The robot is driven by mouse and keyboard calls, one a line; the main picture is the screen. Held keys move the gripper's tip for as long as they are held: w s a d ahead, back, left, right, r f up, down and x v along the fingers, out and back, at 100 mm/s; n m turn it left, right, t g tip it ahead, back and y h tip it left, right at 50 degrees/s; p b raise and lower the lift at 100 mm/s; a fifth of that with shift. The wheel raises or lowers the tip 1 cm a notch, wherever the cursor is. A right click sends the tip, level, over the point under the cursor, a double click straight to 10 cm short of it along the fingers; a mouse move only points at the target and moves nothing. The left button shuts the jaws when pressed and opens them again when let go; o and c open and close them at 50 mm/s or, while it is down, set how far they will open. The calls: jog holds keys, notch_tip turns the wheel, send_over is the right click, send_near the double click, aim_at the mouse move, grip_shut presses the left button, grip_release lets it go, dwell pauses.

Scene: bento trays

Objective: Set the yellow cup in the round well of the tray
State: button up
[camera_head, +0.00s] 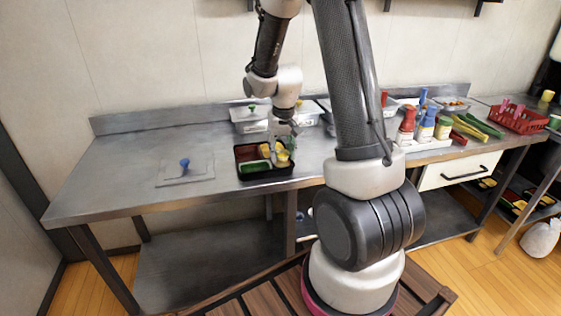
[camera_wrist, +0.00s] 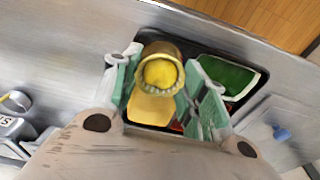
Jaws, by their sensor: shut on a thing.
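My gripper (camera_wrist: 160,82) has green-padded fingers and is shut on the yellow cup (camera_wrist: 159,73), whose round open mouth faces the wrist camera. In the head view my gripper (camera_head: 286,143) is over the right part of the black tray (camera_head: 266,175). In the wrist view the cup is over the tray (camera_wrist: 148,35), beside a green cup or insert (camera_wrist: 228,76). A flat yellow piece (camera_wrist: 150,109) shows just below the cup. The cup and fingers hide the round well, and I cannot tell whether the cup touches the tray floor.
A clear plate with a blue knob (camera_head: 185,165) lies left of the tray. Lidded containers (camera_head: 249,115) stand behind it. Bottles (camera_head: 407,123) and a red basket (camera_head: 517,118) are to the right. The counter's left end is bare.

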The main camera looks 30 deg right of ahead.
aim_at(283, 159)
jog(key=f, duration=0.3)
jog(key=shift+s+f, duration=0.15)
jog(key=shift+s, duration=0.05)
jog(key=shift+o, duration=0.6)
jog(key=shift+f, duration=0.2)
jog(key=o, duration=0.6)
jog(key=shift+w+d, duration=0.1)
jog(key=shift+r, duration=0.1)
